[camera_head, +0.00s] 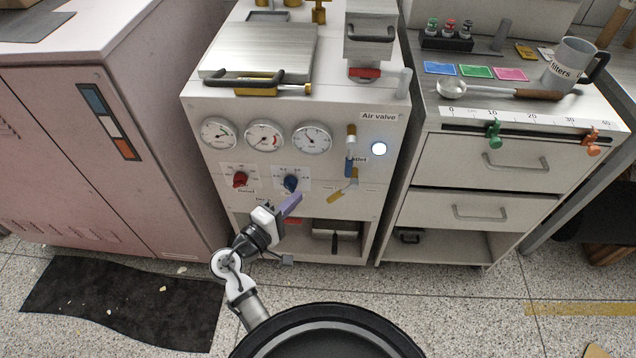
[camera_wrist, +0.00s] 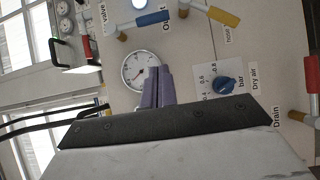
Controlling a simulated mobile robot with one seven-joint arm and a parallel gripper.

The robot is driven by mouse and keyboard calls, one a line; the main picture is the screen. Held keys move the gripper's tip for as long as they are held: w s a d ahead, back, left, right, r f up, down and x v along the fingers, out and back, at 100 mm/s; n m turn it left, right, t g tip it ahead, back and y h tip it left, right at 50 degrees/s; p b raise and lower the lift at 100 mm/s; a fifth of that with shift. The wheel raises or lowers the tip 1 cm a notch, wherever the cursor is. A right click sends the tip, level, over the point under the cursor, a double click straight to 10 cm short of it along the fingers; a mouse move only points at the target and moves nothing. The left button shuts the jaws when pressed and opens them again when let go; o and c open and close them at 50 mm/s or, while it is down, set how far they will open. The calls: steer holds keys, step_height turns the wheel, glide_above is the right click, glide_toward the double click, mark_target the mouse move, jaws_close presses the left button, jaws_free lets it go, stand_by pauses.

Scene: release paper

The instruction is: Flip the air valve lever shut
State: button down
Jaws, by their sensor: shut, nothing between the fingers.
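The blue lever (camera_head: 349,160) hangs roughly straight down from a brass pivot on the cabinet front, left of a lit white round lamp (camera_head: 379,149) and below the "Air valve" label (camera_head: 378,116). In the wrist view the blue lever (camera_wrist: 152,19) lies at the top, beside a partly hidden "Outlet" label. A yellow lever (camera_head: 343,187) slants below it and also shows in the wrist view (camera_wrist: 223,15). My gripper (camera_head: 292,203) is shut and empty, low in front of the panel. Its purple fingers (camera_wrist: 153,72) overlap a gauge in the wrist view, apart from the blue lever.
Gauges (camera_head: 264,137), a red knob (camera_head: 240,180) and a blue knob (camera_head: 290,183) sit left of the levers. A red-handled drain valve (camera_wrist: 313,75) is at the wrist view's right edge. A drawer cabinet (camera_head: 480,160) stands to the right, a pink cabinet (camera_head: 70,170) to the left.

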mark_target(350, 159)
steer(key=s+d+p+x, duration=0.1)
steer(key=p+x, duration=0.3)
steer(key=x, duration=0.8)
steer(key=shift+s+d, duration=0.2)
steer(key=shift+d, duration=0.55)
steer(key=shift+f, duration=0.1)
